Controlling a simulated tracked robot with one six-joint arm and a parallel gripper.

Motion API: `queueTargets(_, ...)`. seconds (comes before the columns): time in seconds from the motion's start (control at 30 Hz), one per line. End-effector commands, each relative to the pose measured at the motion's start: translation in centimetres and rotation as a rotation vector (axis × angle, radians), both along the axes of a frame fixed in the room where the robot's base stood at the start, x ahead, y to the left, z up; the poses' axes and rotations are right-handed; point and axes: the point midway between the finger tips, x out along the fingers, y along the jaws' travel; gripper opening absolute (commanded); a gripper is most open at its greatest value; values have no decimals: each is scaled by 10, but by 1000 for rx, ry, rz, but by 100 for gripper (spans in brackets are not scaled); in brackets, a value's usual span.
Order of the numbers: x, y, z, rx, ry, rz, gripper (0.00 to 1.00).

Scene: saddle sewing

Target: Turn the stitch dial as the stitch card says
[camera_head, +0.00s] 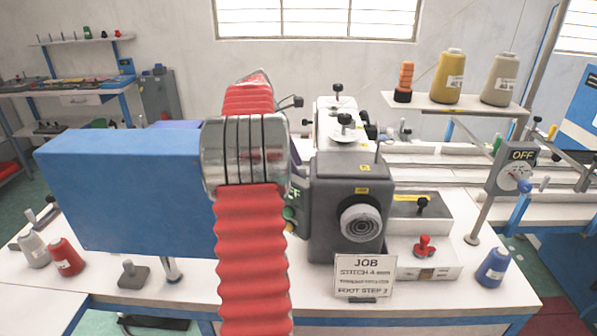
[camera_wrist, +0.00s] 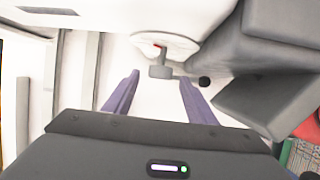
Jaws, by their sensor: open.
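In the wrist view my gripper (camera_wrist: 160,98) is open, its two purple fingers apart and empty. A white round dial (camera_wrist: 190,42) with a grey handle (camera_wrist: 161,71) and a small red mark lies just ahead of the fingertips, roughly centred between them. It looks like the stitch dial; its scale cannot be read. The stitch card (camera_head: 363,275) stands upright at the table's front and reads "JOB", "STITCH 4 mm", a blurred thread line and "FOOT STEP 3".
The dark grey machine head (camera_head: 340,190) has a round ribbed knob (camera_head: 360,222) in front. A red knob (camera_head: 424,246) sits on a white block. A blue spool (camera_head: 492,268) and red spool (camera_head: 66,257) stand on the table. An "OFF" dial (camera_head: 515,176) is on a post.

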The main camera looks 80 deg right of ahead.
Motion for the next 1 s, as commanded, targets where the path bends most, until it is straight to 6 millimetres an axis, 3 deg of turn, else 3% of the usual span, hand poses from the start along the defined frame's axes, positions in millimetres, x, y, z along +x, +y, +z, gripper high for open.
queueTargets(0.2,-8,-4,-21,0,0,0,51)
queueTargets(0.57,-9,-4,-24,-1,0,-1,51)
queueTargets(1.0,-8,-4,-24,-1,0,1,20)
